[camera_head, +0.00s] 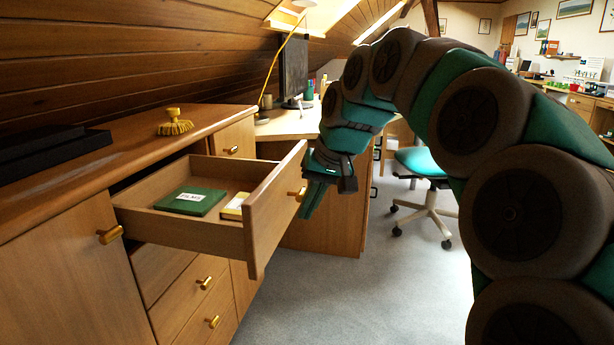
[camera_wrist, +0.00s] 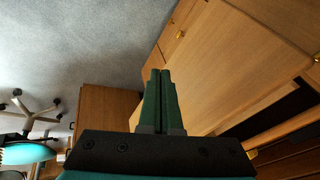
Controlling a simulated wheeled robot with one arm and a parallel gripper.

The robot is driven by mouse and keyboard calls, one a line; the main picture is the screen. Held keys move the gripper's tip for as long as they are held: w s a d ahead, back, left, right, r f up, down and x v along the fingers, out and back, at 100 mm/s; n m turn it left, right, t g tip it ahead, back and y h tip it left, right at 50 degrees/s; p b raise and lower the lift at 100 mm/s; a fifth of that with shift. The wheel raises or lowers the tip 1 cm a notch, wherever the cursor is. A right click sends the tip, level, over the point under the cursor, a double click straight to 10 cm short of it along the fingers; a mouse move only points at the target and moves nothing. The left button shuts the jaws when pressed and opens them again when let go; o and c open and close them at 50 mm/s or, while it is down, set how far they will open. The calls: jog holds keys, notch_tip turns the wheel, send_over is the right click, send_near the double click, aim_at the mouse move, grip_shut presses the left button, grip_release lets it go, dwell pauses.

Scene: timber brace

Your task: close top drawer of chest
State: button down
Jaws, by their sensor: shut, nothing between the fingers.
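The top drawer (camera_head: 262,215) of the wooden chest (camera_head: 75,262) is pulled well out in the head view. Its brass knob (camera_head: 298,194) sits on the outer face of the front panel. A green book or case (camera_head: 190,203) with a white label and a small yellow-and-white item (camera_head: 233,207) lie inside. My gripper (camera_head: 309,207) is just outside the drawer front, close to the knob, fingers pointing down. I cannot tell if it touches. In the wrist view, the green fingers (camera_wrist: 160,72) are together and empty, beside a wooden panel.
The lower drawers (camera_head: 190,292) are shut. A yellow brush (camera_head: 174,122) and a dark flat object (camera_head: 50,152) lie on the chest top. A desk (camera_head: 290,122) with a monitor (camera_head: 293,70) and a swivel chair (camera_head: 425,165) stand behind. Grey floor (camera_head: 350,300) is clear in front.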

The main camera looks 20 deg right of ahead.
jog(key=w+d+r+m+t, duration=0.3)
jog(key=w+d+r, duration=0.4)
jog(key=w+d, duration=0.35)
send_near(301, 186)
jog(key=shift+x, duration=2.2)
jog(key=shift+a, duration=0.15)
